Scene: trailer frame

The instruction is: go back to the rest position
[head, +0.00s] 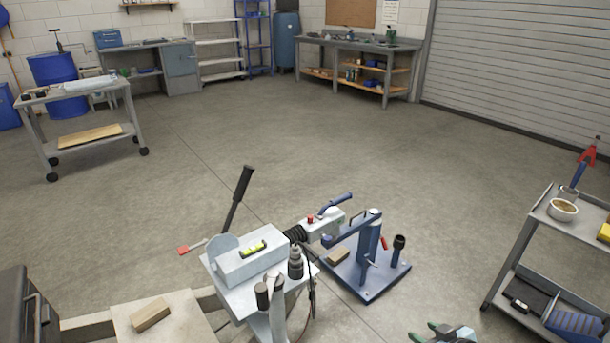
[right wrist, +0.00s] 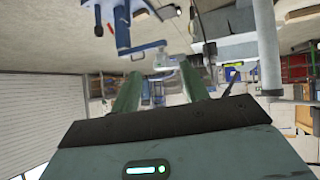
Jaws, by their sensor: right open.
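My right gripper (head: 427,334) shows at the bottom edge of the head view, right of centre, with its green fingers apart. In the right wrist view, the green fingers of the right gripper (right wrist: 160,78) are spread with nothing held between them. My left gripper is in neither view. The trailer's drawbar head, a grey metal box (head: 252,264) with a yellow spirit level on it, stands left of my right gripper. A coupling (head: 322,230) points away from the box toward a blue stand (head: 368,240). My right gripper is apart from all of these.
A dark lever (head: 238,195) rises beside the drawbar. A wooden block (head: 150,314) lies on a board at lower left. A grey shelf cart (head: 540,250) with a bowl stands at the right. A wheeled table (head: 75,95) stands at far left. The middle floor is clear.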

